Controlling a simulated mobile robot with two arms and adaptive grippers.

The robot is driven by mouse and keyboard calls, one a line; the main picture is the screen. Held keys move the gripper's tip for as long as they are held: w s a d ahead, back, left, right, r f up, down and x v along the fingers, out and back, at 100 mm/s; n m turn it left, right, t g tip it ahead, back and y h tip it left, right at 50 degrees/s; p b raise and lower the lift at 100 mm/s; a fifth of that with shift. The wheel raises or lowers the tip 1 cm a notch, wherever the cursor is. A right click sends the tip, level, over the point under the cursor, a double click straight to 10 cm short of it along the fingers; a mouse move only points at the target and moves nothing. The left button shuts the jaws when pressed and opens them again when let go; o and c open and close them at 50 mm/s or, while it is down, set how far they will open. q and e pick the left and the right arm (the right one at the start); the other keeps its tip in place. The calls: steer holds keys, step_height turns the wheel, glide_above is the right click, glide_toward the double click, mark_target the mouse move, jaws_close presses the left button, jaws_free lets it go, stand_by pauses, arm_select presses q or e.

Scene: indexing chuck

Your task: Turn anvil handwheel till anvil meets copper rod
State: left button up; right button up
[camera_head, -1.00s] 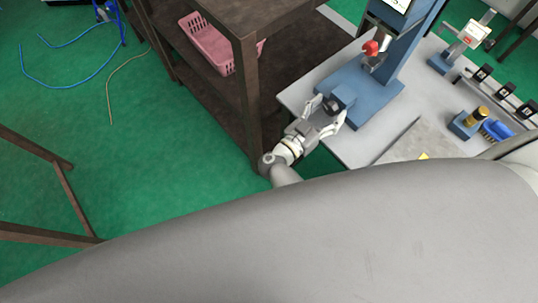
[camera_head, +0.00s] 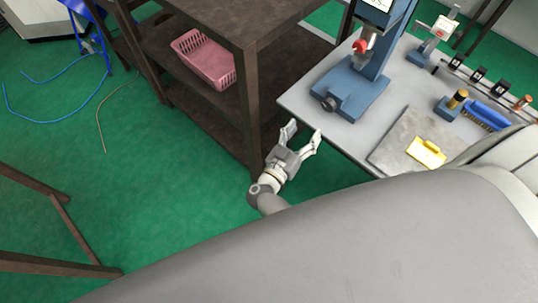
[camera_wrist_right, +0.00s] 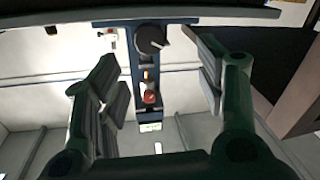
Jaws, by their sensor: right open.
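The blue press-like device (camera_head: 350,88) stands on the grey table, with a black round handwheel (camera_head: 329,103) low on its near side. A red part (camera_head: 360,46) sits higher on it. In the right wrist view the handwheel (camera_wrist_right: 151,40) lies ahead between the fingers, with a small orange-copper piece (camera_wrist_right: 147,75) and the red part (camera_wrist_right: 150,97) beyond. I cannot tell whether the anvil touches the rod. My right gripper (camera_head: 304,129) is open and empty, off the table's near edge and apart from the handwheel. My left gripper is not in view.
A dark shelf (camera_head: 250,80) with a pink basket (camera_head: 205,58) stands left of the table. A grey plate with a yellow piece (camera_head: 427,152), a blue brush (camera_head: 487,115) and a small gauge stand (camera_head: 435,38) are on the table's right.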

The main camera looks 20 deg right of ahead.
steer(key=a+f+n+t+y+b, duration=0.1)
steer(key=a+f+n+y+b, duration=0.2)
steer(key=f, duration=0.6)
steer(key=s+a+f+n+t+y+b, duration=0.1)
steer(key=a+f+n+y+b, duration=0.2)
steer(key=f+y, duration=0.3)
steer(key=a+f+n+t+y+b, duration=0.1)
steer(key=a+f+n+y+b, duration=0.2)
steer(key=f, duration=0.9)
steer(key=shift+s+a+f+n+t+y, duration=0.2)
steer(key=shift+s+f+n+t+y, duration=0.15)
steer(key=shift+y, duration=0.55)
